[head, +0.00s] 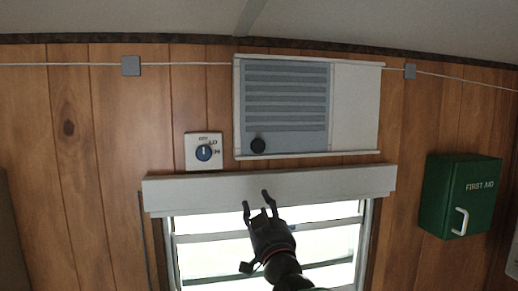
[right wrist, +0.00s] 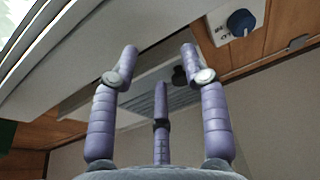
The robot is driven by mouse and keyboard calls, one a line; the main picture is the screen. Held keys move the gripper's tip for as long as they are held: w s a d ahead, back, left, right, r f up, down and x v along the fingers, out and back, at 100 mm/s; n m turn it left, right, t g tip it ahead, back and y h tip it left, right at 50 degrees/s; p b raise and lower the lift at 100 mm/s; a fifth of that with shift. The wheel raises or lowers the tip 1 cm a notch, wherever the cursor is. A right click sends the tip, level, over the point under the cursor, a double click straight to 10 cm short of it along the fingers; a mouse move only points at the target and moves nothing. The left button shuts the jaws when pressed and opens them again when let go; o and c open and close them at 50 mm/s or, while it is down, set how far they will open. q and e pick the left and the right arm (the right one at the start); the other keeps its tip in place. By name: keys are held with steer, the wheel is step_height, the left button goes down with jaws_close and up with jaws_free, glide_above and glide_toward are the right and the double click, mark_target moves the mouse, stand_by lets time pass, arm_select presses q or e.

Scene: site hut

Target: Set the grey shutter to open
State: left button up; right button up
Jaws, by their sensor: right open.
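The grey slatted shutter (head: 287,88) sits at the left of a pale wall frame (head: 356,108), with a plain pale panel bare to its right. A round black knob (head: 258,145) is at the shutter's lower left corner. My right gripper (head: 257,199) is open and empty, below the knob and in front of the white window header. In the right wrist view its spread fingers (right wrist: 160,62) show the knob (right wrist: 180,76) beyond them, apart, with the shutter (right wrist: 150,108) partly hidden behind the fingers. My left gripper is in neither view.
A dial switch (head: 204,152) is on the wall left of the shutter. The white window header (head: 330,184) juts below the frame, above a bright window. A green first aid box (head: 461,195) hangs at the right. A cable runs along the wall above.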

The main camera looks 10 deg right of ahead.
steer(key=t+p, duration=0.1)
glide_toward(259, 148)
steer(key=s+f, duration=0.1)
steer(key=shift+m+t+h, duration=0.3)
steer(key=shift+m, duration=0.1)
steer(key=p+x, duration=0.3)
steer(key=x, duration=0.7)
steer(key=shift+w+a+r, duration=0.15)
steer(key=shift+w+r, duration=0.05)
steer(key=shift+w, duration=0.15)
jaws_close()
